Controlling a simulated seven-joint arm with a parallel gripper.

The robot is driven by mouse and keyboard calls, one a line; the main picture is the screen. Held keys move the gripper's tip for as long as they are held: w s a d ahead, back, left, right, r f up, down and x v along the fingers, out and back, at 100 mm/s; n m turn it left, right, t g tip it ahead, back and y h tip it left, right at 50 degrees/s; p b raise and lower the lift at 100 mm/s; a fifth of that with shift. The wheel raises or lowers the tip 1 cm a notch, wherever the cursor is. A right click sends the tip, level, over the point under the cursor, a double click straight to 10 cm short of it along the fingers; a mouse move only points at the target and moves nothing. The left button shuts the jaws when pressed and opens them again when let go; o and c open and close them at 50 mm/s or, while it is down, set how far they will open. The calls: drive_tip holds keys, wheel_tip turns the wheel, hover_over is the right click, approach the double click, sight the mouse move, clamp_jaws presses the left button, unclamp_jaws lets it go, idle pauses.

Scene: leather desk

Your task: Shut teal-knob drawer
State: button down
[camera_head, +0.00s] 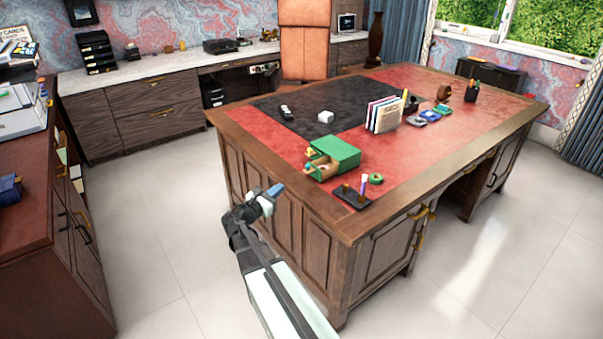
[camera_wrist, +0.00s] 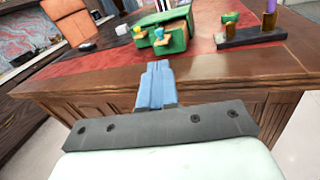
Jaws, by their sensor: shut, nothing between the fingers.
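A small green drawer box (camera_head: 340,150) stands near the left front edge of the desk and also shows in the wrist view (camera_wrist: 165,17). A drawer (camera_wrist: 172,43) sticks out of its near side. A teal knob (camera_wrist: 160,32) and a tan-yellow knob (camera_wrist: 138,31) show side by side at its front.
A dark pen stand with a purple marker (camera_head: 363,184) and a green tape roll (camera_head: 376,178) sit right of the box. Upright books (camera_head: 384,115) stand farther back. The wooden desk edge (camera_wrist: 70,86) lies between my gripper and the box. Red desktop left of the box is clear.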

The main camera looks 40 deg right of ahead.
drive_tip(key=n, duration=0.1)
approach(307, 168)
drive_tip(key=x, duration=0.6)
drive_tip(key=shift+w, duration=0.2)
drive_tip(key=shift+d, duration=0.4)
drive_tip(key=shift+w+d, duration=0.1)
drive_tip(key=d, duration=0.9)
drive_tip(key=shift+w, duration=0.15)
drive_tip(key=v, duration=1.4)
